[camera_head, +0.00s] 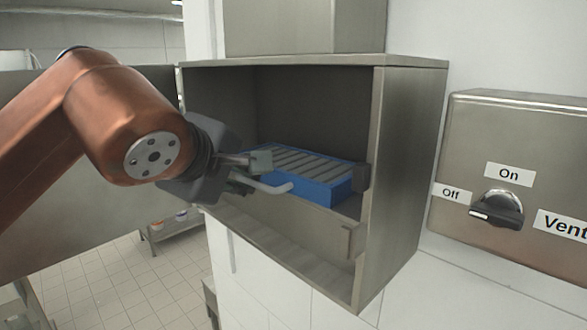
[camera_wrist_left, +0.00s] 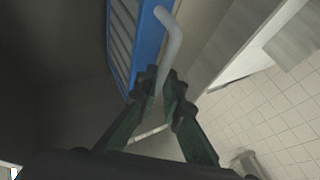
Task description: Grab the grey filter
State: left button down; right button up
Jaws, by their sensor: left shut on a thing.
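The filter (camera_head: 318,188) has a blue frame with grey slats on top and sits inside the open metal housing (camera_head: 410,150). A grey bent handle (camera_head: 277,188) sticks out of its front. My left gripper (camera_head: 256,170) is at the front of the filter, shut on the handle. In the left wrist view, the gripper fingers (camera_wrist_left: 164,88) close around the lower part of the handle (camera_wrist_left: 172,42), beside the blue frame (camera_wrist_left: 150,45). The far side of the filter is hidden by the housing, and part of the handle is behind the fingers. My right gripper is in neither view.
A metal box with an On/Off knob (camera_head: 497,208) is on the wall to the right. A low shelf (camera_head: 172,226) stands on the tiled floor, with free room in front of the housing.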

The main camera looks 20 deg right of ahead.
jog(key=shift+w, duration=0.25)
